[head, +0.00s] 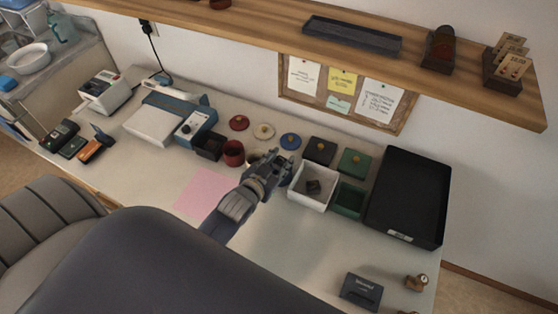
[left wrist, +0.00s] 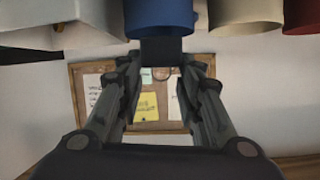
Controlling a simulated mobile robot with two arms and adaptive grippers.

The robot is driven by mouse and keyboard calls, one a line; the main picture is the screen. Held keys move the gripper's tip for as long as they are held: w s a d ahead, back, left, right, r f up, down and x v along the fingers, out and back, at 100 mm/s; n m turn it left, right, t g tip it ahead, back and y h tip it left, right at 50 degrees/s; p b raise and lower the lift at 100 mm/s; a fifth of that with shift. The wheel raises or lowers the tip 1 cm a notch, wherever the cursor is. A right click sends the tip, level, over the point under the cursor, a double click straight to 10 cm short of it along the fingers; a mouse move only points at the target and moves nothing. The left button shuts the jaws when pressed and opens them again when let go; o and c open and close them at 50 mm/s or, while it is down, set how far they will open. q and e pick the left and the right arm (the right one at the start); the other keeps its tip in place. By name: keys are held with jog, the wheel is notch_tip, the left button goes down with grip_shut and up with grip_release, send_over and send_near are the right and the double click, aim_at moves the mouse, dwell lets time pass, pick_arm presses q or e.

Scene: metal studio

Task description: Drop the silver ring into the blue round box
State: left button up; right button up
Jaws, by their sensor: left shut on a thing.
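My left gripper (head: 268,171) is over the row of small boxes, left of the white square box. In the left wrist view its fingers (left wrist: 160,68) are shut on a small dark thing (left wrist: 160,52) with a squarish outline. I cannot tell from its shaded face whether this is the silver ring. The blue round box (left wrist: 160,18) shows at the top of the left wrist view, right by the held thing; whether they touch is unclear. In the head view my gripper hides most of that box. No silver ring is clearly visible elsewhere. My right gripper is not in view.
A red round box (head: 233,154) and a black square box (head: 208,147) stand left of my gripper. The white square box (head: 304,200) holds a dark object. A green box (head: 347,202) and black tray (head: 441,195) stand right. Lids, including a blue one (head: 291,141), lie behind.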

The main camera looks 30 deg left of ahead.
pick_arm(q)
jog(key=o, duration=1)
jog(key=shift+o, duration=0.8)
jog(key=shift+s, duration=0.1)
jog(key=v, duration=1.2)
